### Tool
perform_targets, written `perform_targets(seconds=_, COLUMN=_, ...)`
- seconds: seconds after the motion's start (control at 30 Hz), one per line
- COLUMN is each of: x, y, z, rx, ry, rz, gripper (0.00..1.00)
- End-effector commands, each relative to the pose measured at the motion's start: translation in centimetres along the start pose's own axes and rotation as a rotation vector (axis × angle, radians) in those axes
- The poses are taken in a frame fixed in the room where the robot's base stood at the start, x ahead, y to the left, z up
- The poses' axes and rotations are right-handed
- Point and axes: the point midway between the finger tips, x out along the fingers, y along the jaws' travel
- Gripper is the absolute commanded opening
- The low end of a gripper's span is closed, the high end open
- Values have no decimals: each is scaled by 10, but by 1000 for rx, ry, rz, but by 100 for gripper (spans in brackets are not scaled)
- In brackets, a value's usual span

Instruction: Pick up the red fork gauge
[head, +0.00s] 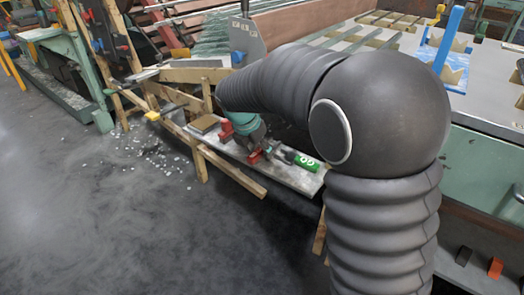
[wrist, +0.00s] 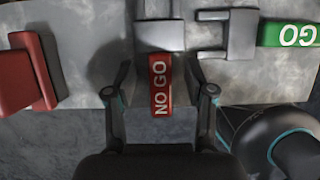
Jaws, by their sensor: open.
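The red fork gauge has a red handle (wrist: 160,85) marked NO GO and a grey metal head at the top of the wrist view. It lies on a grey metal shelf, and its handle also shows in the head view (head: 255,156). My gripper (wrist: 159,74) is open, with one finger on each side of the red handle and a gap on both sides. In the head view, my gripper (head: 262,148) is low over the shelf, partly hiding the gauge.
A green gauge (wrist: 290,34) marked GO lies close on the right, its grey fork near the red gauge's head. A red block-like object (wrist: 18,80) is at the left. The shelf (head: 290,176) has a front edge above the dark floor.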

Motion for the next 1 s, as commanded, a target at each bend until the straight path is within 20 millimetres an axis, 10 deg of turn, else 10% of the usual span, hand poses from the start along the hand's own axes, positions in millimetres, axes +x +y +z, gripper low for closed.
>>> perform_targets(seconds=0.17, x=0, y=0, z=0, rx=0, ry=0, rz=-1, gripper=54)
perform_targets(seconds=0.4, x=0, y=0, z=0, rx=0, ry=1, rz=-1, gripper=0)
perform_targets(seconds=0.8, x=-3, y=0, z=1, rx=2, ry=0, rz=1, gripper=0)
perform_targets(seconds=1.0, x=-39, y=0, z=17, rx=2, ry=-2, rz=2, gripper=0)
